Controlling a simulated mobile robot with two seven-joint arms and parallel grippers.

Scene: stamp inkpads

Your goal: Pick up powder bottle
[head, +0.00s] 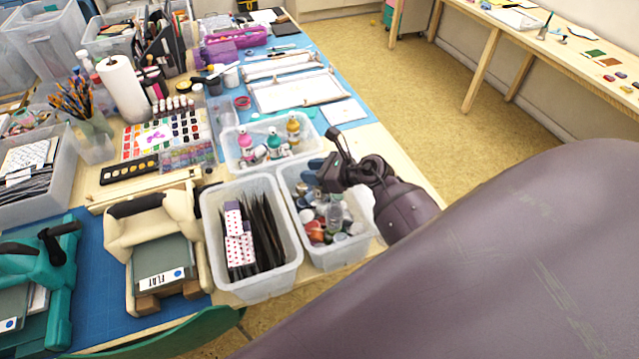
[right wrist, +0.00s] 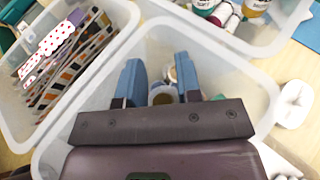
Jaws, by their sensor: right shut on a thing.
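My right gripper (right wrist: 158,83) reaches over a clear plastic bin (head: 360,243), with its two blue fingers pointing down into it. In the right wrist view the fingers are shut on a small powder bottle (right wrist: 162,95), its round top showing between them. In the head view the gripper (head: 318,166) is at the far part of the bin, and my wrist hides what it grips. Several other small bottles and jars, including a clear bottle (head: 334,214), lie jumbled in the near part of the bin. My left gripper is not in view.
A clear bin (head: 289,277) of dark envelopes stands close on the left. Another bin (head: 232,163) with pink, teal and gold-topped bottles stands just beyond. A cream die-cutting machine (head: 125,232) is farther left. The table's right edge is near, with open floor past it.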

